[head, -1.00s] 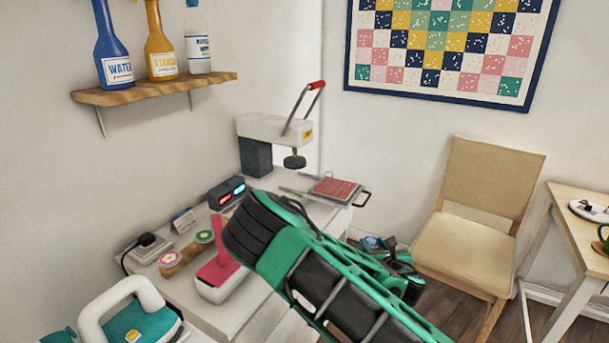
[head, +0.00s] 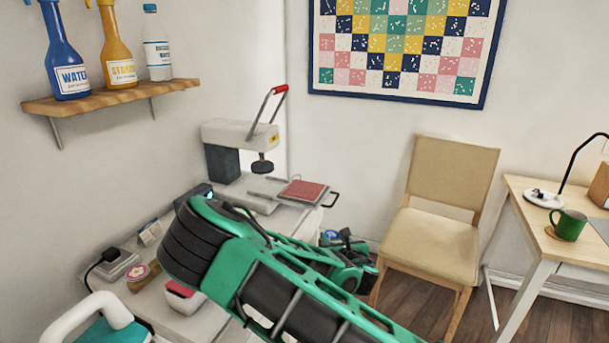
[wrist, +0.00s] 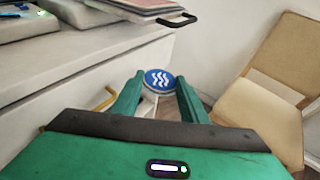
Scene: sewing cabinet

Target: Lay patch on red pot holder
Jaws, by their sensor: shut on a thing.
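The round blue patch (wrist: 160,81) with white wavy lines is between the fingertips of my gripper (wrist: 157,88) in the wrist view. My gripper is shut on it. A bit of blue at the gripper's end shows in the head view, mostly hidden by my arm. The red pot holder (head: 302,191) lies flat on the pulled-out plate (head: 318,202) of the heat press. My gripper is in front of and below the press plate, apart from the pot holder.
The heat press (head: 236,140) has its red-tipped lever raised and its head clear of the pot holder. A chair (head: 430,235) stands right of my gripper. A desk (head: 530,205) with a green mug (head: 568,225) is at the right. My arm hides part of the cabinet top.

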